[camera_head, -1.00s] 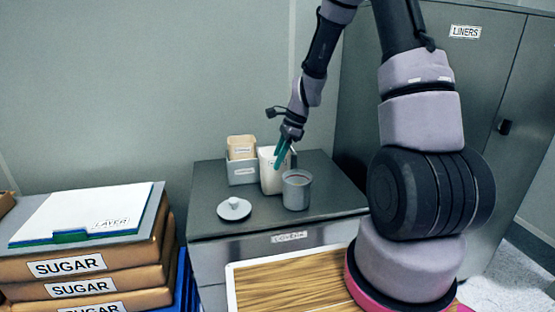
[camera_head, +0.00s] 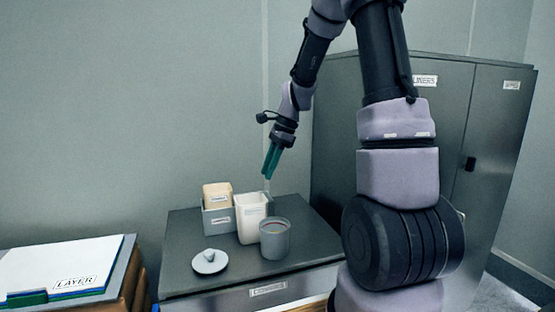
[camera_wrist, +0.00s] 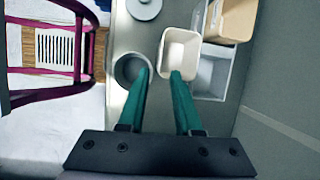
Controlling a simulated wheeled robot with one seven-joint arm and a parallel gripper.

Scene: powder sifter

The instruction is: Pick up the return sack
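No sack with a readable "return" label shows. A tan sack-like packet (camera_head: 217,195) stands in a grey bin (camera_head: 218,222) on the cabinet top; its small label is unreadable. My gripper (camera_head: 267,175) points down above the cabinet, near the white container and grey cup. Its teal fingers are apart with nothing between them in the wrist view (camera_wrist: 160,75).
An open white container (camera_head: 250,220), a grey cup (camera_head: 275,240) and a round lid (camera_head: 209,262) stand on the cabinet top (camera_head: 185,240). A stack with a "LAYER" sheet (camera_head: 60,270) is at left. A tall "LINERS" cabinet (camera_head: 485,150) stands at right.

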